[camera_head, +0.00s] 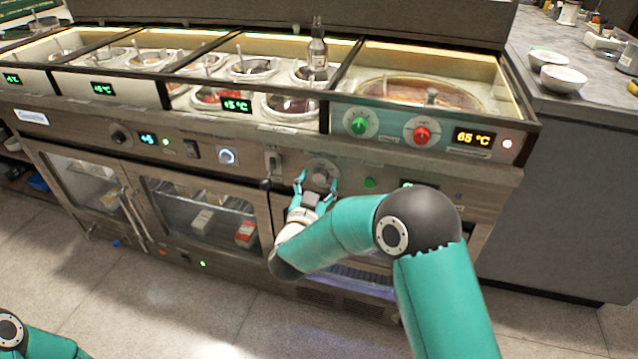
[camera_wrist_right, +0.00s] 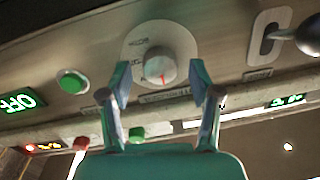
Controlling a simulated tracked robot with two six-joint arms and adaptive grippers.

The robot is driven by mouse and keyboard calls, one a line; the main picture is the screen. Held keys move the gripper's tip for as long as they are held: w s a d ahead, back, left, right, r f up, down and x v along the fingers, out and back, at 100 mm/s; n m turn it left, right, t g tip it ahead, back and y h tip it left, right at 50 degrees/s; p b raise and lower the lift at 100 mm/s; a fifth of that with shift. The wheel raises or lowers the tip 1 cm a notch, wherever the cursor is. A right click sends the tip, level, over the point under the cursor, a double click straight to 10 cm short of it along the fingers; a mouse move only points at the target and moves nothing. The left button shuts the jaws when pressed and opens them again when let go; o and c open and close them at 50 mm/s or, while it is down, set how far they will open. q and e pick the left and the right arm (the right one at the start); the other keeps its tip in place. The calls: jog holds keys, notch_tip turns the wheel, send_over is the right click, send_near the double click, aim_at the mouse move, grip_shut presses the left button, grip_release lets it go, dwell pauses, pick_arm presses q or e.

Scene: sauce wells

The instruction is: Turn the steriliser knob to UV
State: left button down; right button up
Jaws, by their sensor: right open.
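The steriliser knob (camera_head: 320,171) is a pale round knob on a round dial plate in the steel front panel. In the right wrist view the knob (camera_wrist_right: 155,66) has a red pointer mark near its lower edge in the picture. The dial plate (camera_wrist_right: 183,43) has small markings too blurred to read. My right gripper (camera_head: 317,182) is open in front of the knob. In the right wrist view its fingertips (camera_wrist_right: 159,72) are on either side of the knob, with gaps visible; contact cannot be told. My left gripper is out of view; only part of that arm shows.
A green button (camera_head: 370,183) and a green OFF display (camera_wrist_right: 18,102) are beside the dial. A black-ended lever (camera_wrist_right: 309,37) is on its other side. Green (camera_head: 360,125) and red (camera_head: 421,133) knobs sit above, below the heated well.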

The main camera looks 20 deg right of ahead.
jog(key=c, duration=1)
jog(key=shift+d, duration=0.2)
jog(key=shift+c, duration=0.8)
jog(key=shift+a, duration=0.1)
jog(key=shift+f+m+b, duration=0.15)
jog(key=shift+m+b, duration=0.35)
jog(key=shift+b, duration=0.4)
jog(key=m+b, duration=0.2)
jog(key=b, duration=0.1)
jog(key=m+b, duration=0.2)
jog(key=b, duration=0.1)
jog(key=m+b, duration=0.3)
jog(key=shift+f+h, duration=0.25)
jog(key=shift+h, duration=0.05)
jog(key=shift+r+m+b, duration=0.15)
jog(key=shift+m+b, duration=0.95)
jog(key=shift+b, duration=0.2)
jog(key=shift+s, duration=0.1)
